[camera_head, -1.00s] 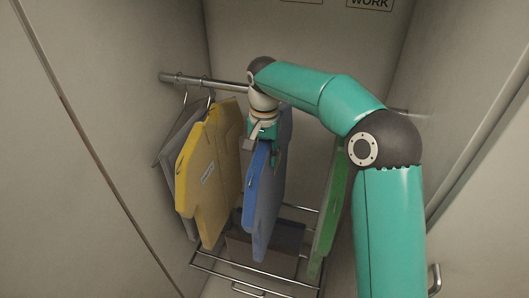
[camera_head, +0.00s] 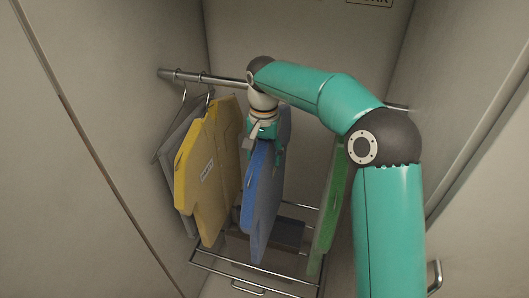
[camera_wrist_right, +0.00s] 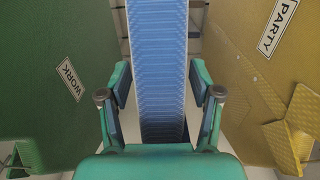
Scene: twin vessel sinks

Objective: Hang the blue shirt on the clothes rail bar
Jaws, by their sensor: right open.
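The blue shirt (camera_head: 262,195) is a flat panel hanging upright below the clothes rail bar (camera_head: 215,80), between a yellow and a green garment. Its hook and top, and the bar there, are hidden behind my right arm. My right gripper (camera_head: 262,142) is open at the shirt's upper part. In the right wrist view, the blue shirt (camera_wrist_right: 158,70) runs edge-on between the two fingers of the right gripper (camera_wrist_right: 160,85), with a visible gap on each side. My left gripper is not in view.
A yellow garment (camera_head: 207,175) with a PARTY label (camera_wrist_right: 277,27) and a grey one (camera_head: 172,150) hang left. A green garment (camera_head: 328,210) with a WORK label (camera_wrist_right: 69,80) hangs right. A wire rack (camera_head: 245,271) lies below. Closet walls stand close on both sides.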

